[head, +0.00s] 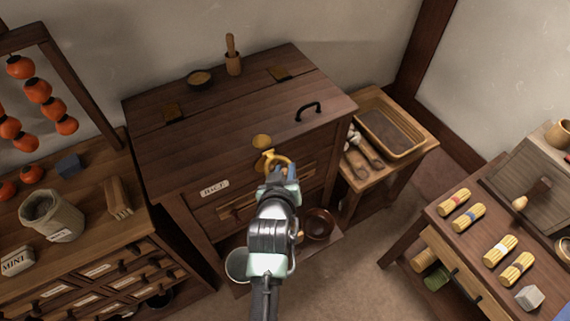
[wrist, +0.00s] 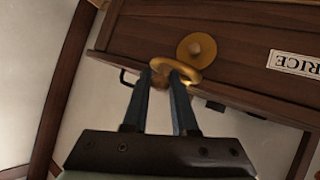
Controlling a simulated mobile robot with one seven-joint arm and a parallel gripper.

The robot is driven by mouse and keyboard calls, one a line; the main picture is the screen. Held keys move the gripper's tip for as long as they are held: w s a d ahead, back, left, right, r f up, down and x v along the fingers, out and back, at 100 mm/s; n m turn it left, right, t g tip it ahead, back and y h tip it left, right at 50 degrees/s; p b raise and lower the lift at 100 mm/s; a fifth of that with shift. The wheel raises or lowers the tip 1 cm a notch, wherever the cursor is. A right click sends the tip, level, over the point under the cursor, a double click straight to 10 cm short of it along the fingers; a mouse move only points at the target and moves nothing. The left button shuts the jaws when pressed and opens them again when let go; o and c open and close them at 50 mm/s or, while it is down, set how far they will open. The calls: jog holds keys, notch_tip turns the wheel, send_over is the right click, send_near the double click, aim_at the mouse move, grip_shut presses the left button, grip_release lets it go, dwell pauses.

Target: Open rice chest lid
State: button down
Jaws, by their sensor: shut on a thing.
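The rice chest (head: 165,165) is a dark wooden chest with a "RICE" label (head: 214,188) on its front. Its hinged lid (head: 240,118) lies closed, with a black handle on top at the right. A brass disc (head: 261,141) and a brass ring (head: 283,160) are at the front edge. In the wrist view the disc (wrist: 197,47) and ring (wrist: 190,72) are close up. My gripper (head: 276,170) is at the chest's front, and in the wrist view its fingers (wrist: 168,75) are shut on the ring. The gripper hides part of the chest front.
A side table with a tray (head: 391,128) is at the right. A drawer cabinet with a sack (head: 50,215) is at the left.

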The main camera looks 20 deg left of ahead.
jog(key=shift+w+a+r+p, duration=0.1)
jog(key=shift+r+p, duration=0.05)
jog(key=shift+r, duration=0.3)
jog(key=shift+w+a+r+p, duration=0.1)
jog(key=shift+r+p, duration=0.05)
jog(key=shift+r, duration=0.25)
dwell(0.8)
jog(key=c, duration=1)
grip_release()
jog(key=shift+f, duration=0.3)
jog(key=shift+s+d+r, duration=0.2)
jog(key=shift+s, duration=0.3)
jog(key=b+v, duration=0.1)
jog(key=v, duration=1.1)
jog(key=shift+a, duration=0.1)
